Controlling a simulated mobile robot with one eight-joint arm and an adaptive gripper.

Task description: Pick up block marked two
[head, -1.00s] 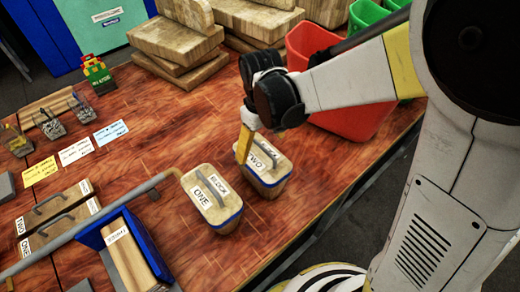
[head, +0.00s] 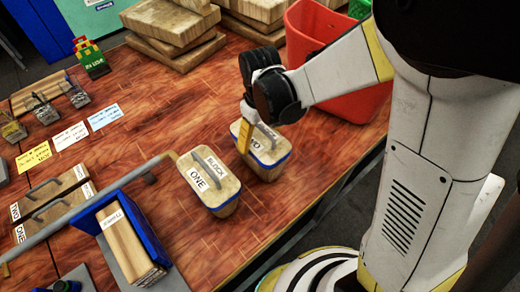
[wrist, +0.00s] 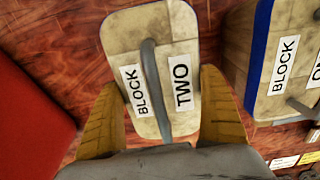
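The block marked two (head: 276,158) is a wooden block with a blue band, a grey handle and white labels. It stands on the table beside the block marked one (head: 209,180). My gripper (head: 247,140) points down at it, with a yellow finger in front of its left part. In the wrist view, the block marked two (wrist: 150,30) lies ahead with its handle running between the fingers. My gripper (wrist: 160,84) is open, one finger at each side of the block's near end. Whether a finger touches it I cannot tell. The block marked one (wrist: 262,85) is partly visible at right.
A red bin (head: 315,40) stands behind my arm and shows at left in the wrist view (wrist: 30,110). A grey bar (head: 120,195) and a blue holder (head: 146,235) lie left of the blocks. Wooden slabs (head: 170,20) are stacked behind.

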